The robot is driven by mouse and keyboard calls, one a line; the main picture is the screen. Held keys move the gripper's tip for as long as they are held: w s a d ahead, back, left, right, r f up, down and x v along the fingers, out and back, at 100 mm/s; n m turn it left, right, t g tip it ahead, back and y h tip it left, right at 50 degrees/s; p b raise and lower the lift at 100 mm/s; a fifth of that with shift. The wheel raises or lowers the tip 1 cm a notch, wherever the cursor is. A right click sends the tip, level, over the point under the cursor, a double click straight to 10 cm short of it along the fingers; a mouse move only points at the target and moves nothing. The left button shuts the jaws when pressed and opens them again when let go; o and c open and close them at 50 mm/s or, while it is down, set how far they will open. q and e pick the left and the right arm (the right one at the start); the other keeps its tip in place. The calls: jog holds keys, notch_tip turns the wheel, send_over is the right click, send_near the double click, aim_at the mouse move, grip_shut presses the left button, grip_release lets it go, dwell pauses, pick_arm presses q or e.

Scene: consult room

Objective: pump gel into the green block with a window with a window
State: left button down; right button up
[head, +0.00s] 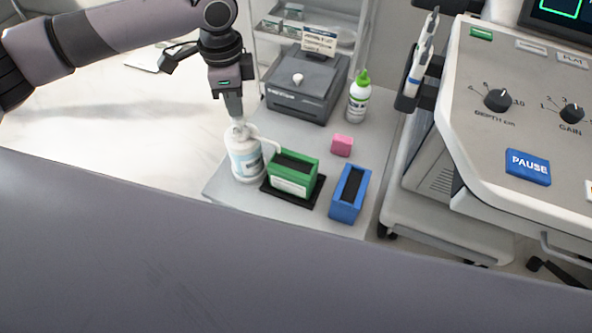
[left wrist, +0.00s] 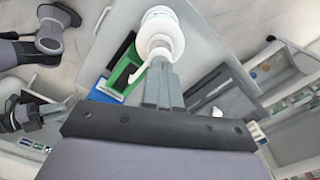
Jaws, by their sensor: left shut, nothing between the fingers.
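A white pump bottle (head: 245,158) with a pale blue label stands upright at the left of the table; its white pump head (left wrist: 160,35) shows in the left wrist view. The spout points toward the green block with a window (head: 293,174), which has a dark slot on top and sits on a black pad (head: 307,200) just right of the bottle. My left gripper (head: 236,117) points down with its fingers shut and empty, right above the pump head. I cannot tell whether the fingertips touch it.
A blue block (head: 349,194) with a dark slot stands right of the green one. Behind are a pink cube (head: 342,145), a green-capped bottle (head: 358,97) and a dark grey printer-like box (head: 305,85). The ultrasound console (head: 520,110) rises at the right.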

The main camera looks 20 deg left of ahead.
pick_arm(q)
jog(key=shift+f, duration=1.35)
jog(key=shift+r+p, duration=1.5)
jog(key=shift+p, duration=0.4)
